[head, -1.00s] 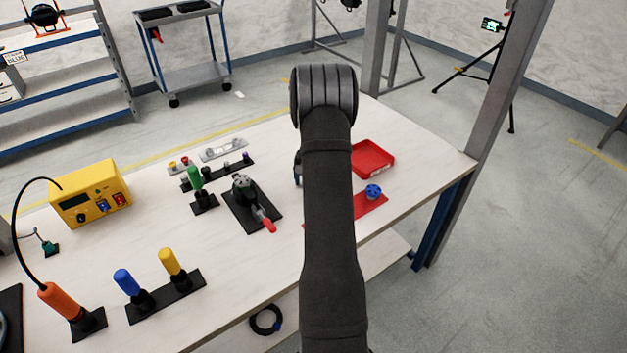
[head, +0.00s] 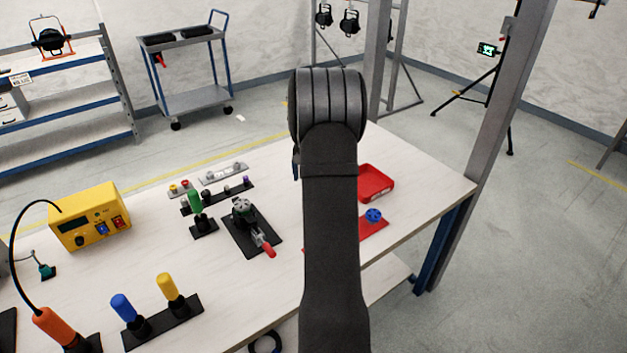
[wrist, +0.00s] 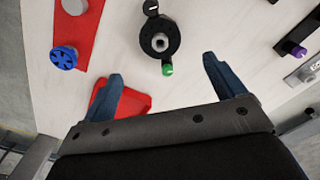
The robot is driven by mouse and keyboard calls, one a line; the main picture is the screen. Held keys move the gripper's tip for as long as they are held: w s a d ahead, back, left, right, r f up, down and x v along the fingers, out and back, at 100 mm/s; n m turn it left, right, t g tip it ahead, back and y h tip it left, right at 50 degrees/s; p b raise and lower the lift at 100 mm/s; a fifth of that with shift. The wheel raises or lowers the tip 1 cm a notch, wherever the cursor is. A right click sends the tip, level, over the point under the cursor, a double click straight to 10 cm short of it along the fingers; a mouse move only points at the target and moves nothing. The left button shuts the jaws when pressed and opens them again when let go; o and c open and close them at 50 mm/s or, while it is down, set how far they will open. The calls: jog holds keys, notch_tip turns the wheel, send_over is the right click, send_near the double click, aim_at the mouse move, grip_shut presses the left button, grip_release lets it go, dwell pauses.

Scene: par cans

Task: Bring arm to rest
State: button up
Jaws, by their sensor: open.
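My gripper (wrist: 165,88) is open in the wrist view, its two blue fingers wide apart with nothing held between them. It hangs above the pale workbench (wrist: 190,88). The left finger overlaps the red tray (wrist: 132,103) below. A round black fixture with a green tip (wrist: 160,42) lies past the fingertips. A blue knob-like part (wrist: 64,57) is on a red mat (wrist: 88,30) at the upper left. In the head view my dark arm stands upright across the middle and hides most of the gripper.
The head view shows a black fixture with a red handle (head: 243,213), a yellow power unit (head: 90,216), and upright blue (head: 122,307), yellow (head: 167,287) and orange (head: 54,327) handles left of my arm. The red tray (head: 377,182) is right of it. A grey post (head: 480,150) rises at the bench's right.

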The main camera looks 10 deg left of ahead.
jog(key=shift+f, duration=4.1)
